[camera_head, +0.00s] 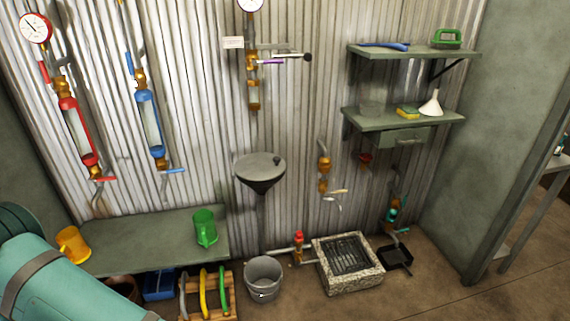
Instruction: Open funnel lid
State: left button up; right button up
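A grey metal funnel (261,184) is mounted on the corrugated wall in the middle of the head view, with a pipe running down below it. A flat round grey lid (256,165) appears to lie shut across its top. A small dark knob or fitting (277,160) shows near the lid's right rear edge. The inside of the funnel is hidden. Neither of my grippers is in view, and nothing touches the funnel.
A metal bucket (264,278) stands on the floor below the funnel. A bench (150,240) with a green jug (205,228) and a yellow jug (73,245) is at left. A stone-rimmed drain (350,280) is at right. Wall shelves (385,121) hold a white funnel (431,104).

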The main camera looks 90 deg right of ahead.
aim_at(258, 166)
jog(key=z, duration=2.85)
